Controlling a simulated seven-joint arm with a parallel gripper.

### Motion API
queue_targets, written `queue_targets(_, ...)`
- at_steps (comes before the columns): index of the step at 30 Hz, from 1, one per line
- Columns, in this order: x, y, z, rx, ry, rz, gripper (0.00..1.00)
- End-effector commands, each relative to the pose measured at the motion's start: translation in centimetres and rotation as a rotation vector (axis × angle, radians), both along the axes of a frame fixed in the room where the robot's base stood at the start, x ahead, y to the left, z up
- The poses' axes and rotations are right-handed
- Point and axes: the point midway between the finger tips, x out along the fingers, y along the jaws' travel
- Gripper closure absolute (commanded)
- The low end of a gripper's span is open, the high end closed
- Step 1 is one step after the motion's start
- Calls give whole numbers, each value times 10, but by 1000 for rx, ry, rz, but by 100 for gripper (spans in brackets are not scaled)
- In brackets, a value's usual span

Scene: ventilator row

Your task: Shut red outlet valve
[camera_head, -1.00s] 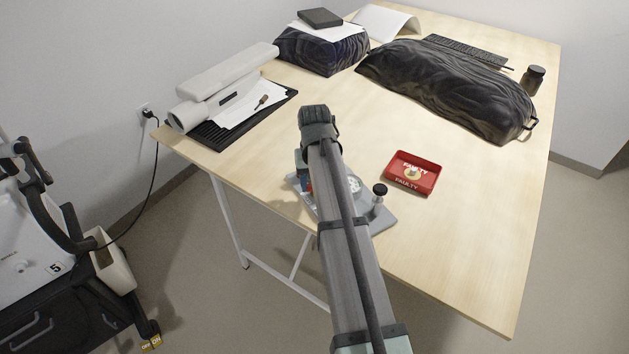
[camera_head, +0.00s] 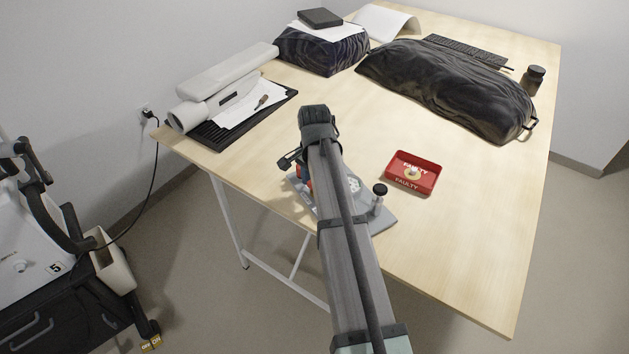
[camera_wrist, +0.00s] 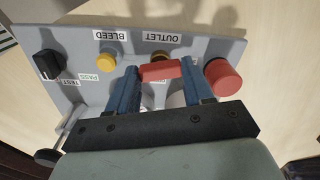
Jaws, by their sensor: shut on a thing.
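The red outlet valve handle (camera_wrist: 160,72) lies under the OUTLET label in the wrist view, on a brass-coloured stem at the grey panel (camera_wrist: 215,45). My gripper (camera_wrist: 162,76) has its two blue fingers at the handle's two ends and is shut on it. The fingers hide part of the panel below the handle. In the head view my own arm covers most of the grey panel (camera_head: 376,221) and the valve. A dark part of my gripper (camera_head: 291,160) shows left of the arm.
A round red knob (camera_wrist: 222,77) stands close right of my right finger. A yellow knob (camera_wrist: 106,60) is under BLEED, and a black knob (camera_wrist: 47,64) is further left. A red FAULTY tray (camera_head: 425,184) lies right of the panel. The table's front right is clear.

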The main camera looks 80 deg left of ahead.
Motion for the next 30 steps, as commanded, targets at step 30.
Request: queue_targets(30, 0, 0, 0, 1, 0, -283, 79)
